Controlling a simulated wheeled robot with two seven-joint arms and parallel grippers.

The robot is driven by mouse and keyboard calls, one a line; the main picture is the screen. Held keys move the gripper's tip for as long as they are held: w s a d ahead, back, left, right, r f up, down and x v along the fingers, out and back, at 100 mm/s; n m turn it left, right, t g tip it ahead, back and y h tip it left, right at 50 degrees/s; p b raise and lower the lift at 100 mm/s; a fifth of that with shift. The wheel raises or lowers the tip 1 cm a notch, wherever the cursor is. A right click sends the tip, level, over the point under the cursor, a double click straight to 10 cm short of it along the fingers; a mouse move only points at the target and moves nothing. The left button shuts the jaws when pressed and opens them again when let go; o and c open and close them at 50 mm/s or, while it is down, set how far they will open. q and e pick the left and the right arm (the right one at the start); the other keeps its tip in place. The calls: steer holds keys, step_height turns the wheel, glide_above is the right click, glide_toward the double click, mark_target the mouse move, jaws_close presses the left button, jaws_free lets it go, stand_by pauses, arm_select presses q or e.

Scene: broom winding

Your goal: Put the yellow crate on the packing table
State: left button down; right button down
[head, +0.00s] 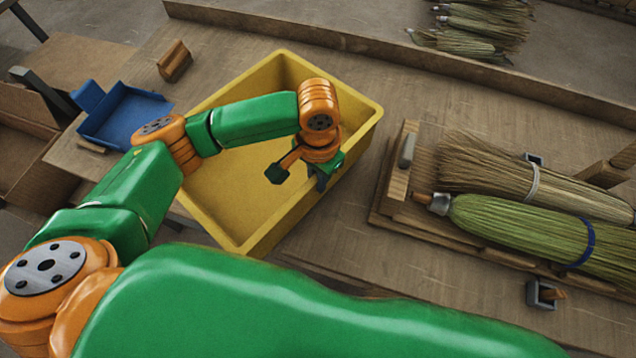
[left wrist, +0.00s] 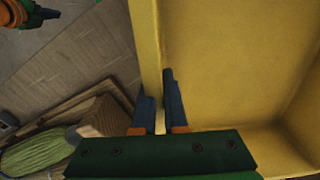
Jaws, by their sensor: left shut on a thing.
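The yellow crate (head: 215,195) is open at the top and looks empty. In the head view it is over the wooden packing table (head: 420,105), its near corner reaching about the table's near edge. I cannot tell whether its base touches the tabletop. My left gripper (head: 319,180) is shut on the crate's right wall. In the left wrist view, one finger of the left gripper (left wrist: 160,108) is inside the crate (left wrist: 220,70) and the other outside.
A blue tray (head: 125,118) and a wooden block (head: 174,61) are left of the crate. A wooden rack (head: 390,190) with a tan broom (head: 490,170) and a green broom (head: 510,222) is to its right. More brooms (head: 480,28) lie beyond the table's raised back edge.

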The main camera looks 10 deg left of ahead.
arm_select(q)
steer(key=shift+w+f, duration=0.25)
steer(key=shift+f, duration=0.1)
step_height(320, 180, down, 2)
steer(key=shift+f+p, duration=0.2)
steer(key=shift+p, duration=0.15)
steer(key=shift+f, duration=0.4)
steer(key=c, duration=1)
jaws_free()
steer(key=shift+s, duration=0.1)
steer(key=shift+o, duration=0.2)
steer(key=shift+r, duration=0.1)
step_height(320, 180, up, 12)
steer(key=shift+d+f+b, duration=0.1)
steer(key=shift+b, duration=0.25)
